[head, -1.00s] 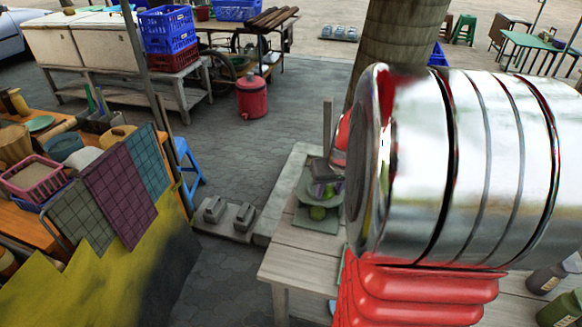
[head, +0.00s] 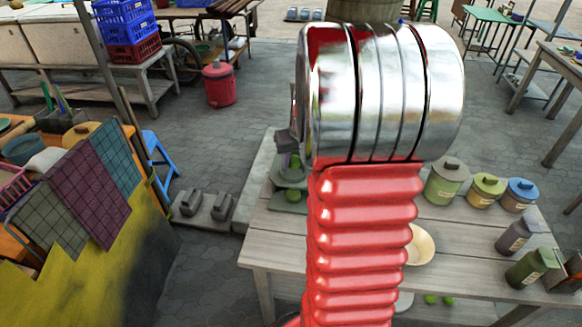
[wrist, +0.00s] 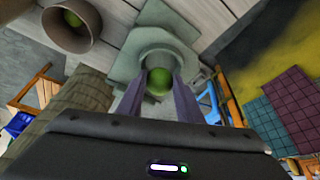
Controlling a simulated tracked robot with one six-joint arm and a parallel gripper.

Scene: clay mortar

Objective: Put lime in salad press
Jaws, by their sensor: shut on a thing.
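The salad press (head: 287,172), grey-green, stands at the far left corner of the wooden table in the head view. In the wrist view the press (wrist: 155,38) lies straight ahead of my fingers, with a round cup and a flat base. My gripper (wrist: 158,88) is shut on a green lime (wrist: 158,82), at the cup's mouth. I cannot tell whether the lime touches the cup. In the head view, my arm partly hides the gripper and press.
A brown bowl with a green thing inside (wrist: 70,30) shows in the wrist view. Lidded jars (head: 447,182) stand right. A wooden post (head: 365,10) rises behind my arm.

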